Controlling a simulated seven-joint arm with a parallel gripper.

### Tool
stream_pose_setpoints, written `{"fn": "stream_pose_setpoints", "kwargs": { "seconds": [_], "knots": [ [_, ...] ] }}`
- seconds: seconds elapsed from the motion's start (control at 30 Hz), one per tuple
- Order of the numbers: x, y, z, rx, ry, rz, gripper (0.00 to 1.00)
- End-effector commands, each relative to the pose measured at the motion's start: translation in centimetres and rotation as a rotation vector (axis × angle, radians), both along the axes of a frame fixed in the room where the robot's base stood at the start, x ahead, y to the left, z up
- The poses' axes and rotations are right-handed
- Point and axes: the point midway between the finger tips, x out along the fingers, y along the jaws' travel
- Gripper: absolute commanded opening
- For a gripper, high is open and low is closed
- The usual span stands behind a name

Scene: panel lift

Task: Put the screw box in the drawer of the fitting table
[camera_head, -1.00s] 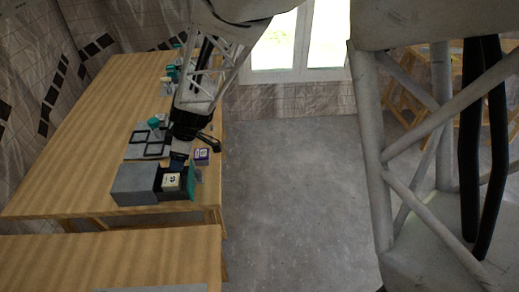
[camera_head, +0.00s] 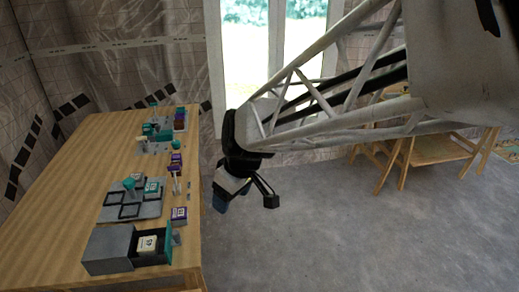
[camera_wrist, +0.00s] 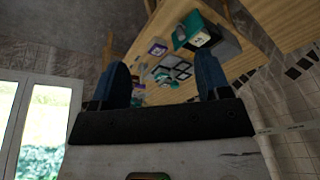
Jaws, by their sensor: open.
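The grey drawer unit (camera_head: 108,250) stands at the near end of the fitting table (camera_head: 80,187). Its teal-fronted drawer (camera_head: 166,242) is pulled out to the right. A small cream box (camera_head: 147,243) with a dark mark, perhaps the screw box, sits inside the drawer. In the wrist view the cream box (camera_wrist: 201,38) shows beside the teal front (camera_wrist: 183,30). My gripper (camera_head: 232,190) is off the table's right edge, over the floor, apart from the drawer. Its blue fingers (camera_wrist: 163,78) are spread in the wrist view with nothing held between them.
A purple-labelled box (camera_head: 179,215) stands just behind the drawer near the table edge. A grey plate with black frames (camera_head: 130,202) lies farther back, with more small parts beyond. A wooden trestle (camera_head: 435,150) stands at the right. The floor between is clear.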

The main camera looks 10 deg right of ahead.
Motion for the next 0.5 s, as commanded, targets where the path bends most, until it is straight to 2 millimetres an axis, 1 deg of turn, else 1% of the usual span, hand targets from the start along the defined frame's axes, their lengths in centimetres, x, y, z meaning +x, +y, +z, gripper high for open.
{"fn": "stream_pose_setpoints", "kwargs": {
  "seconds": [0.03, 0.2, 0.4, 0.5],
  "knots": [
    [-1.0, -1.4, 0.7, -0.006, 0.0, -0.053, 0.7],
    [-4.4, -5.3, 2.1, -0.029, 0.01, -0.237, 0.7],
    [-8.7, -9.4, 3.4, -0.055, 0.014, -0.461, 0.7],
    [-10.8, -11.1, 3.8, -0.067, 0.011, -0.568, 0.7]
  ]
}}
